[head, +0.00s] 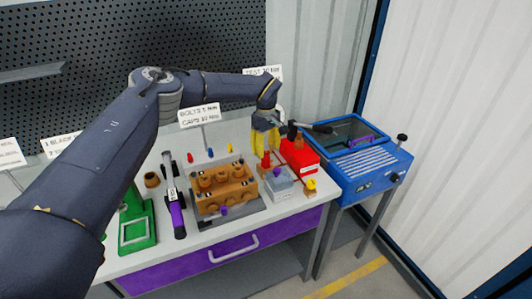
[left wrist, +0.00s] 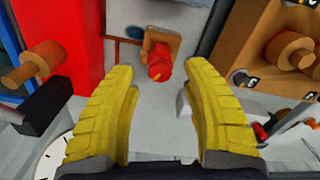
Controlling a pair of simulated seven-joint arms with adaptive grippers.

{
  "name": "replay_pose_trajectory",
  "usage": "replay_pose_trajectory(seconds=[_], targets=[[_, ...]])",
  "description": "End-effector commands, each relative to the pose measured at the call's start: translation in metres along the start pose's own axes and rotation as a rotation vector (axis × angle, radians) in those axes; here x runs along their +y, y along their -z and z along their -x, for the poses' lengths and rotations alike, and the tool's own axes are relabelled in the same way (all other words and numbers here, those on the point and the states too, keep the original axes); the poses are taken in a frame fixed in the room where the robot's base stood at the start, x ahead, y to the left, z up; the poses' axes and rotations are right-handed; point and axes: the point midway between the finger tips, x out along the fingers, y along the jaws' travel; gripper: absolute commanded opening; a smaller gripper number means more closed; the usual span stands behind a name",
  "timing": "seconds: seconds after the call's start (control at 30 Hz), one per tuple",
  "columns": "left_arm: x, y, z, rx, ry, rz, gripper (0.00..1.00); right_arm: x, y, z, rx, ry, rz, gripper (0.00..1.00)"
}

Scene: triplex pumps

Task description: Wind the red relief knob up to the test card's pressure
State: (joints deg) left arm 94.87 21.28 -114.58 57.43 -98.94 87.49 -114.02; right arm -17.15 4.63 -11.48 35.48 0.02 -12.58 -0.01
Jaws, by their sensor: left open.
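The red relief knob (left wrist: 160,66) shows in the left wrist view, between and just beyond my left gripper's (left wrist: 156,80) yellow fingers. It sits on a brown fitting (left wrist: 158,44). The fingers are open, with a gap on either side of the knob. In the head view my left gripper (head: 265,142) points down beside the red box (head: 302,158), with the red knob (head: 266,160) at its tips. The test card (head: 262,71) stands behind my arm; it reads TEST, but its number is too small to read surely. My right gripper is out of view.
A white dial (left wrist: 40,165) is cut off at the left wrist view's lower left. In the head view, a brown pump block (head: 222,190) and a grey block (head: 279,185) stand near the gripper. A blue machine (head: 370,172) is at the right.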

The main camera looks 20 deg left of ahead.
Motion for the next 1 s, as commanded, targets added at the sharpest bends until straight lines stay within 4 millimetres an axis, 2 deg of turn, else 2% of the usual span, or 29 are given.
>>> replay_pose_trajectory(seconds=[0.3, 0.5, 0.7, 1.0], targets=[[0.001, 0.000, 0.057, 0.001, -0.003, 0.000, 0.48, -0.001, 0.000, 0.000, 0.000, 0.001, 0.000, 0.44], [0.000, 0.000, 0.082, 0.000, -0.001, 0.000, 0.48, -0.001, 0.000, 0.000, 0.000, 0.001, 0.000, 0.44], [0.000, 0.000, 0.095, 0.000, -0.001, 0.000, 0.48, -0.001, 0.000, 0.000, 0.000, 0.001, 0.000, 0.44], [0.000, 0.000, 0.098, 0.000, 0.000, 0.000, 0.48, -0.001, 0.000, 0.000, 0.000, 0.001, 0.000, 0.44]])
